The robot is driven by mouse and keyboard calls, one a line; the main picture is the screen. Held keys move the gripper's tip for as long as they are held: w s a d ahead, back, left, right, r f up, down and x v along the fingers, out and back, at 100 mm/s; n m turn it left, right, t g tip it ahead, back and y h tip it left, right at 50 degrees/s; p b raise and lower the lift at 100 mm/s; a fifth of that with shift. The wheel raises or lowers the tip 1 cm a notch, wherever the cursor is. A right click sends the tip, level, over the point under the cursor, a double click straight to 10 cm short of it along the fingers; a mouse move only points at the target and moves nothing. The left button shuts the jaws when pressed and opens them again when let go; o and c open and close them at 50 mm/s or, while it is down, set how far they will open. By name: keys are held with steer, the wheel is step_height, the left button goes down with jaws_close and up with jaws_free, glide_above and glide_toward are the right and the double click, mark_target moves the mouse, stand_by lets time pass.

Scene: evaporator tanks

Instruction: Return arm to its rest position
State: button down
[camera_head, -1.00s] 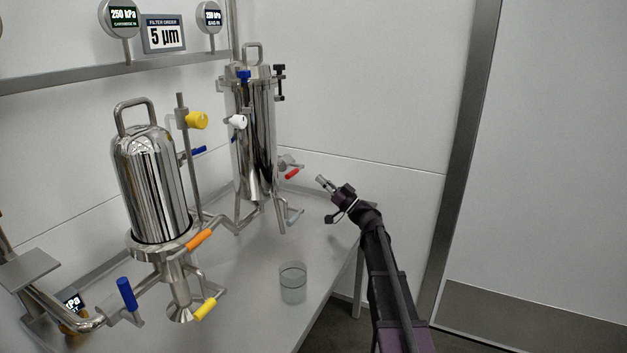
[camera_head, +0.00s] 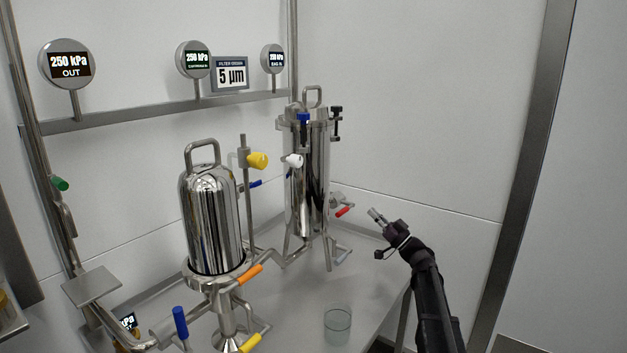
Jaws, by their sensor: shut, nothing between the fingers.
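My gripper (camera_head: 377,217) is at the right of the head view, at the end of my dark arm. Its fingers are shut with nothing between them. It points up and left, over or near the right edge of the bench. The red valve handle (camera_head: 343,212) shows just to its left, apart from it in the picture. My arm reaches up from the lower right.
The steel bench (camera_head: 290,305) carries a tall filter housing (camera_head: 308,185), a domed housing (camera_head: 210,225) and a glass beaker (camera_head: 337,325). An orange handle (camera_head: 248,275) and a blue handle (camera_head: 180,322) stick out. The wall (camera_head: 430,120) behind the gripper is bare.

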step_height(320, 180, up, 7)
steer(key=p, duration=0.5)
steer(key=shift+p, duration=0.4)
